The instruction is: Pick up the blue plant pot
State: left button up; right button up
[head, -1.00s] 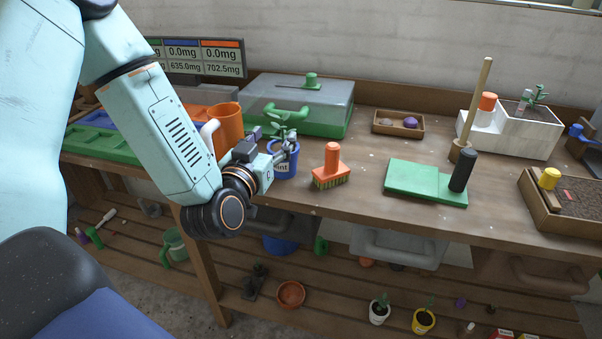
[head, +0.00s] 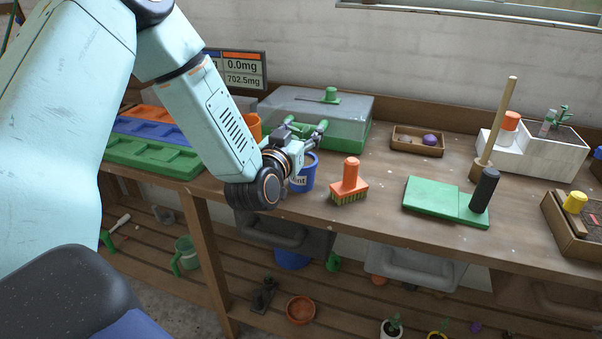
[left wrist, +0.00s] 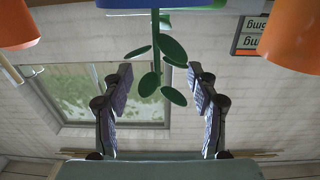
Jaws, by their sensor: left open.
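The blue plant pot (head: 304,177) stands upright on the workbench, with white lettering partly hidden by my left gripper. My left gripper (head: 312,137) is at the plant above the pot, in front of the green lidded box. In the left wrist view, which looks upside down, its open jaws (left wrist: 160,84) stand either side of the green leaves (left wrist: 172,92), apart from each other. The blue pot (left wrist: 160,4) shows only as a strip at the top edge there, beyond the fingertips. My right gripper is not in view.
An orange brush (head: 350,183) stands close right of the pot. An orange container (head: 252,124) is partly behind my left arm. The green lidded box (head: 345,122) is behind, and a green board (head: 432,199) lies further right. The bench's front edge is near the pot.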

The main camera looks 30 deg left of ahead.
pick_arm(q)
jog(key=shift+d, duration=0.2)
jog(key=shift+c, duration=1.3)
jog(key=shift+s+a, duration=0.1)
jog(key=shift+a, duration=0.05)
jog(key=c, duration=0.4)
grip_shut()
